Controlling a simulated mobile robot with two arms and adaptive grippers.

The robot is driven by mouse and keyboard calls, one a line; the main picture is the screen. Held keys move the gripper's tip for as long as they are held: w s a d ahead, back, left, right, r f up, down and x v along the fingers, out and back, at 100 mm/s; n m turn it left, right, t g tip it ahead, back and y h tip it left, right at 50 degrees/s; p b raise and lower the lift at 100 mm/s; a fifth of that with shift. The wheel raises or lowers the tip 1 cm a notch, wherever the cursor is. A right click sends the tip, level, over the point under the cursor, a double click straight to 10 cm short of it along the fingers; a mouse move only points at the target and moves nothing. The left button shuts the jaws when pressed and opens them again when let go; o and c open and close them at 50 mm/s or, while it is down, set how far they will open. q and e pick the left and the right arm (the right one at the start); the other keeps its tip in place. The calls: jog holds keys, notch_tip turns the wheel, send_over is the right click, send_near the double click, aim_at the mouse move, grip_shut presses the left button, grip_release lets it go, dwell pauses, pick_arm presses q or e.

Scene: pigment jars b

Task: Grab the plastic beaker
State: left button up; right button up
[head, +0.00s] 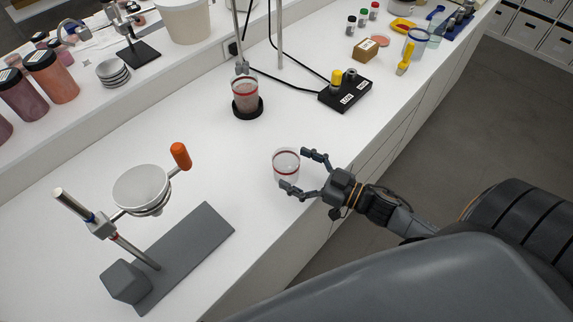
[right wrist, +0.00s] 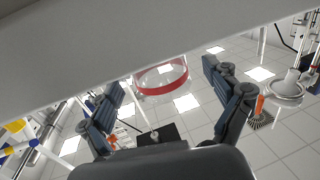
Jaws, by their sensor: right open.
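The clear plastic beaker with a red band (head: 285,160) stands upright on the white bench near its front edge. My right gripper (head: 296,170) is open, with its fingers spread on either side of the beaker. I cannot tell whether a finger touches it. In the right wrist view, the beaker (right wrist: 158,82) shows between the spread fingers of the gripper (right wrist: 164,76), its upper part cut off by a pale band across the picture. My left gripper is not in view.
A second beaker with reddish contents (head: 245,98) stands on a black round base behind. A metal stand with a round pan and orange handle (head: 142,190) is at left. A black switch box (head: 345,94) lies behind right. The bench around the clear beaker is bare.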

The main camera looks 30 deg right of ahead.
jog(key=shift+x, duration=1.5)
jog(key=shift+c, duration=0.5)
jog(key=c, duration=1)
